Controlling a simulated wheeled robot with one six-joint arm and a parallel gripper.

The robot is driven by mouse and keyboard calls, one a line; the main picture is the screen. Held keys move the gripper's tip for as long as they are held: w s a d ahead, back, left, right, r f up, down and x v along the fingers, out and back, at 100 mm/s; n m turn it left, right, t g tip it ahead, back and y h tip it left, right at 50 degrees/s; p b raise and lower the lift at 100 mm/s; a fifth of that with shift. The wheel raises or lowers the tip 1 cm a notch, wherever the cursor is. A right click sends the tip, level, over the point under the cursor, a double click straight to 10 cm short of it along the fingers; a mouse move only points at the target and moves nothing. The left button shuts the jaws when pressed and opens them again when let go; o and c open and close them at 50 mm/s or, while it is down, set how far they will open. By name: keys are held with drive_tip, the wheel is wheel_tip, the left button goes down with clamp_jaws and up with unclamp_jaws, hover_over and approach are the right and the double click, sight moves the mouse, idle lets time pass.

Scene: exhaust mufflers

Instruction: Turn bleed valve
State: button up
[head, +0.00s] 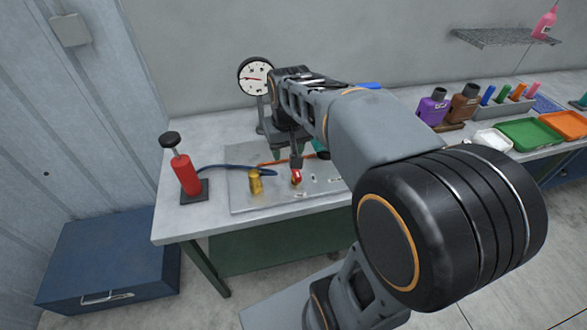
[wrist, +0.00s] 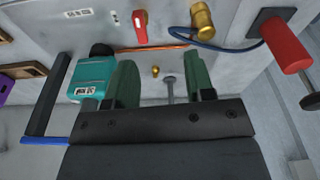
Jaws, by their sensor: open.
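A red lever (head: 296,178) stands on the light metal plate (head: 240,203) on the bench; it also shows at the top of the wrist view (wrist: 140,27). A small brass knob (wrist: 156,71) shows in the wrist view near a grey, round-headed post (wrist: 169,88). I cannot tell for sure which part is the bleed valve. My gripper (head: 290,154) is over the plate, behind the red lever in the head view. Its green fingers are apart in the wrist view (wrist: 162,80), with nothing gripped between them; knob and post appear in the gap.
A brass fitting (head: 255,182) joins a blue hose to a red hand pump (head: 186,172) at left. A round gauge (head: 255,77) stands behind. A teal bottle (wrist: 93,75) is close beside a finger. Trays and bottles fill the right bench.

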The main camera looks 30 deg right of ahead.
drive_tip(key=m+g, duration=0.1)
drive_tip(key=g, duration=0.1)
hover_over(296, 172)
wheel_tip(296, 172, down, 3)
drive_tip(key=f, duration=0.9)
drive_tip(key=w+f, duration=0.1)
drive_tip(key=f, duration=0.3)
drive_tip(key=shift+d+f+b, duration=0.2)
drive_tip(key=shift+d+b, duration=0.05)
drive_tip(key=shift+b, duration=0.15)
clamp_jaws()
